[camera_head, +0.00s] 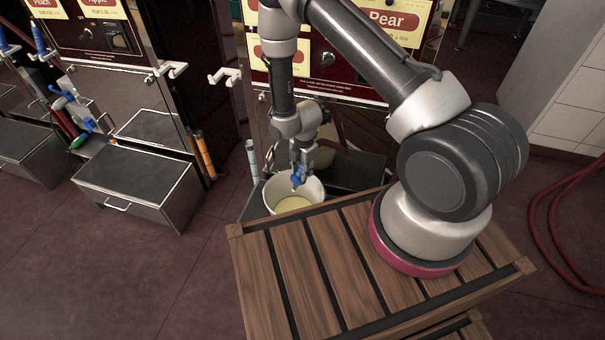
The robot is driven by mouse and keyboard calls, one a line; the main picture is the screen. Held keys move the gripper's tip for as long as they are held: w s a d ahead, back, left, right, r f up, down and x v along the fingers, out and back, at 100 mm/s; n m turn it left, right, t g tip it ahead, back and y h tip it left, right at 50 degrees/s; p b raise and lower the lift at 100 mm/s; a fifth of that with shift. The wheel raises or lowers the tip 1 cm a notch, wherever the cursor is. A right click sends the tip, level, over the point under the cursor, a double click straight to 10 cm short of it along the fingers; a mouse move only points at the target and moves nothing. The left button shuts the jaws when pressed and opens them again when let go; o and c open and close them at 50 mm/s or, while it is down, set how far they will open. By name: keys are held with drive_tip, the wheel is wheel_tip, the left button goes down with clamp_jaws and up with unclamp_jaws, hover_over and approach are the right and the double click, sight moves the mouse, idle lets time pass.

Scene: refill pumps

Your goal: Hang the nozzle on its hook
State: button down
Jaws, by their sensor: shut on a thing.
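My gripper (304,154) is shut on the blue nozzle (298,176). The nozzle points down over the mouth of a white bucket. A white hook (225,76) sticks out from the left side of the Pear pump (388,42). It is up and to the left of my gripper, and it looks empty. The nozzle's hose cannot be made out clearly behind my arm.
The white bucket (271,190) holds pale yellow liquid and stands beyond my slatted wooden top. Another white hook (172,69) is on the Apple pump (97,28). A metal box (140,185) stands left. A red hose (545,235) lies on the floor at right.

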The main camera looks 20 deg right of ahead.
drive_tip(key=shift+r, duration=1.85)
